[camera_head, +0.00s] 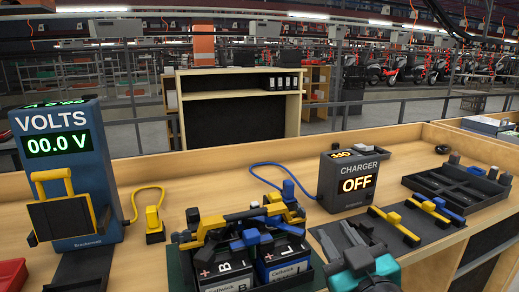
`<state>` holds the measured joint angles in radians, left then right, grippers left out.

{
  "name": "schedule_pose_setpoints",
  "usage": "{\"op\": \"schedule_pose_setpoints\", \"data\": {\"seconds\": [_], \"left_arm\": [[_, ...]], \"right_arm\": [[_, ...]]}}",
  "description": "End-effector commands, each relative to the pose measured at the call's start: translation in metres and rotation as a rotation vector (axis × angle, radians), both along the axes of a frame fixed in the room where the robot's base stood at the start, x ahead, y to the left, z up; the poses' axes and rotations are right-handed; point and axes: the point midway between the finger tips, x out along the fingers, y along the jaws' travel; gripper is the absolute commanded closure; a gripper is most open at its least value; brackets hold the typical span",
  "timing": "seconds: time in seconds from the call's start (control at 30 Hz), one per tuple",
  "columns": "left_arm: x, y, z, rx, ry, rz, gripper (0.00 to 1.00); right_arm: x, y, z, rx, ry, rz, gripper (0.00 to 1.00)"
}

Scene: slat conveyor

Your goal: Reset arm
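My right gripper (340,240) is at the bottom, right of the middle, with my teal wrist behind it. Its two grey fingers look apart, with nothing seen between them. It is over the near edge of the dark mat (436,226), right of the battery tray (310,276). My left gripper is not in view. Two batteries stand side by side in the tray, a dark one labelled B (225,272) and a blue one labelled L (283,261). Yellow, blue and black clamp-like parts (240,222) lie across their tops and partly hide them.
A blue meter (75,220) reading 00.0 V stands at left, with a yellow clip (154,222) beside it. A charger (348,180) reading OFF stands behind the mat. Yellow and blue tools (395,225) lie on the mat. A black compartment tray (455,188) is at right.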

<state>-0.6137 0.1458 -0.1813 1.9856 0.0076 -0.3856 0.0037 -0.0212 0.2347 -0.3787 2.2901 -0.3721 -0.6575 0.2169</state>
Motion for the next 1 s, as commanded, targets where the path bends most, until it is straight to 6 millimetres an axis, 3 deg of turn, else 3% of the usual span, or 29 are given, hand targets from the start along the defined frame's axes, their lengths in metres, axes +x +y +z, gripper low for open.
{"op": "schedule_pose_setpoints", "data": {"seconds": [0.03, 0.1, 0.2, 0.3, 0.5, 0.7, 1.0], "left_arm": [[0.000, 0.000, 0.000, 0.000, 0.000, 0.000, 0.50], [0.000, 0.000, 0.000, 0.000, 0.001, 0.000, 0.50], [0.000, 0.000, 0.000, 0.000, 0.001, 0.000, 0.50], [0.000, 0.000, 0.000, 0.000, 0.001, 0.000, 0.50], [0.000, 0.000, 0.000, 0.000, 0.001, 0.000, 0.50], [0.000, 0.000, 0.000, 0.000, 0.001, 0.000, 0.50], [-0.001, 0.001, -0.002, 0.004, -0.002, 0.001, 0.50]], "right_arm": [[-0.012, -0.015, -0.036, 0.014, 0.150, -0.050, 0.67], [-0.034, -0.032, -0.081, 0.024, 0.347, -0.107, 0.67], [-0.070, -0.049, -0.131, 0.027, 0.590, -0.158, 0.67], [-0.106, -0.059, -0.165, 0.025, 0.776, -0.186, 0.67], [-0.170, -0.070, -0.206, 0.019, 1.062, -0.206, 0.67], [-0.232, -0.076, -0.229, 0.010, 1.304, -0.205, 0.67], [-0.202, -0.068, -0.257, 0.034, 1.165, -0.171, 0.67]]}}
